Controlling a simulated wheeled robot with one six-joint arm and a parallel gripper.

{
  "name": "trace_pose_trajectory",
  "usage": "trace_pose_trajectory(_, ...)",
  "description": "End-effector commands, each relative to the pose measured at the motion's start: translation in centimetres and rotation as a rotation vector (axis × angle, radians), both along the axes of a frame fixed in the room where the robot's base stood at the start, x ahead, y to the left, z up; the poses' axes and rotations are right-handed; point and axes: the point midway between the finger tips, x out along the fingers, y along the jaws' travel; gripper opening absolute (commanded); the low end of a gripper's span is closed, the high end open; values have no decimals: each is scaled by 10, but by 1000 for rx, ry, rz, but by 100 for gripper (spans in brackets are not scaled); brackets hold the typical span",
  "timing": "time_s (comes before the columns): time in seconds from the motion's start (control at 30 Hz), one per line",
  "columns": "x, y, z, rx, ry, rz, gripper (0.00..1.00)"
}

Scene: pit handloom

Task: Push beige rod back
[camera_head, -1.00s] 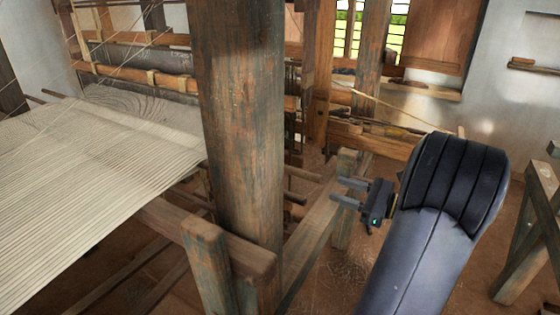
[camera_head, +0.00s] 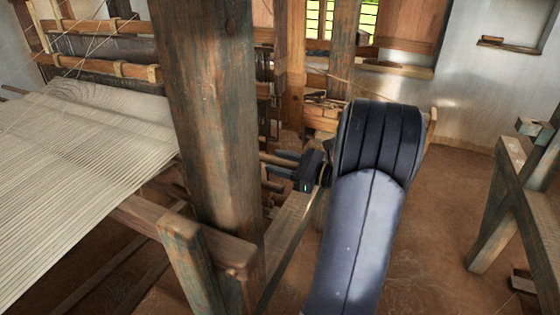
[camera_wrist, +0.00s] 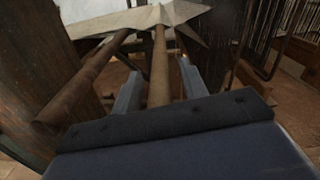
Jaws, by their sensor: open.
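The beige rod (camera_wrist: 159,75) runs lengthwise between the two fingers of my gripper (camera_wrist: 160,88) in the wrist view. Its far end meets the pale woven cloth (camera_wrist: 135,20). The fingers stand apart on either side of the rod, and I see gaps beside it. My gripper body hides the rod's near end. In the head view my gripper (camera_head: 276,164) points left, just right of the thick wooden post, and a short brown length of rod (camera_head: 276,159) shows at its fingers. I cannot tell whether a finger touches the rod.
A darker rod (camera_wrist: 85,84) lies left of the fingers. The thick post (camera_head: 208,110) and a lower beam (camera_head: 140,213) stand left of my arm. Pale warp threads (camera_head: 70,165) spread at the left. A wooden trestle (camera_head: 510,195) stands right; bare floor (camera_head: 435,220) lies between.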

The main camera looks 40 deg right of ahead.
Motion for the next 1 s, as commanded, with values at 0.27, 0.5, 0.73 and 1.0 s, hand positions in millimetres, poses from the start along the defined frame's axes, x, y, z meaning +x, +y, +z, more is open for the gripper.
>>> trace_pose_trajectory(0.27,2,1,0,0,0,0,41)
trace_pose_trajectory(0.5,2,1,0,0,0,0,23)
trace_pose_trajectory(0.73,2,1,0,0,0,0,5)
trace_pose_trajectory(1.0,2,1,0,0,0,0,0)
